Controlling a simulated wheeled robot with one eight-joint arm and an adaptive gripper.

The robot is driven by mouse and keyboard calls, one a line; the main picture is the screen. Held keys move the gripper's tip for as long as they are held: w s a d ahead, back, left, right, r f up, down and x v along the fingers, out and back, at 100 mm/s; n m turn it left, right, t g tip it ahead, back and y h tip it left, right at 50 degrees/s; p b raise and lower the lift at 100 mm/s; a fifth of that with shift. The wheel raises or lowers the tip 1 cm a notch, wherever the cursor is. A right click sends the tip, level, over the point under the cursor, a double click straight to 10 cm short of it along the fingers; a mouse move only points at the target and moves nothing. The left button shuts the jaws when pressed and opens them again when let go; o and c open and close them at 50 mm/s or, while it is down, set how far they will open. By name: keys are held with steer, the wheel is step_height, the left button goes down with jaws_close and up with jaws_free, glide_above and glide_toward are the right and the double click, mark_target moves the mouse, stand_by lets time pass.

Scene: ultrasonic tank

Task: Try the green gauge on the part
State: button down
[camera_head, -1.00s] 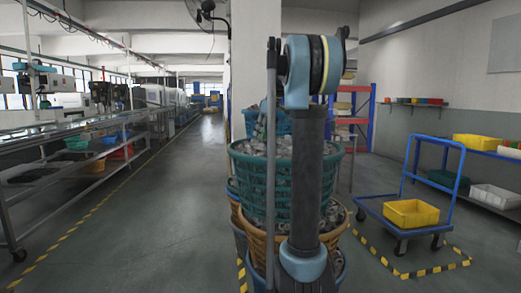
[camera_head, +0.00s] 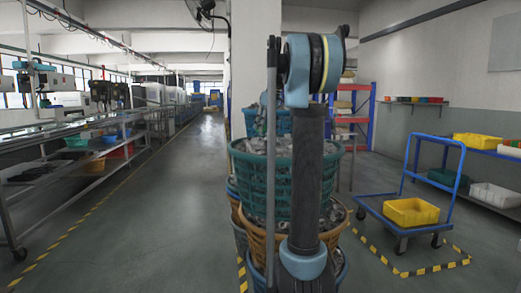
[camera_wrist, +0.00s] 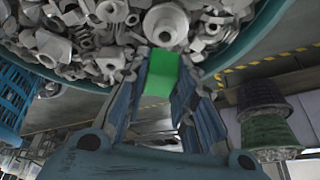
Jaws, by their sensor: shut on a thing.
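In the wrist view my gripper (camera_wrist: 165,62) is shut on a green block (camera_wrist: 162,75), the green gauge, held between the fingertips. Just beyond the fingertips is a heap of grey metal parts (camera_wrist: 90,35) in a round teal basket (camera_wrist: 262,40). A large ring-shaped part (camera_wrist: 166,26) lies right ahead of the gauge; I cannot tell whether they touch. Which piece is the task's part is not clear. In the head view my arm stands in front of the teal basket (camera_head: 255,185) full of metal parts, and my gripper is hidden there.
An orange basket (camera_head: 257,237) is stacked under the teal one, beside a white pillar (camera_head: 256,50). A blue trolley (camera_head: 374,206) with a yellow bin (camera_head: 411,211) stands at right. A long conveyor line (camera_head: 75,140) runs at left. The aisle floor (camera_head: 190,185) between is clear.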

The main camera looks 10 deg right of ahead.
steer(key=shift+r, duration=2.05)
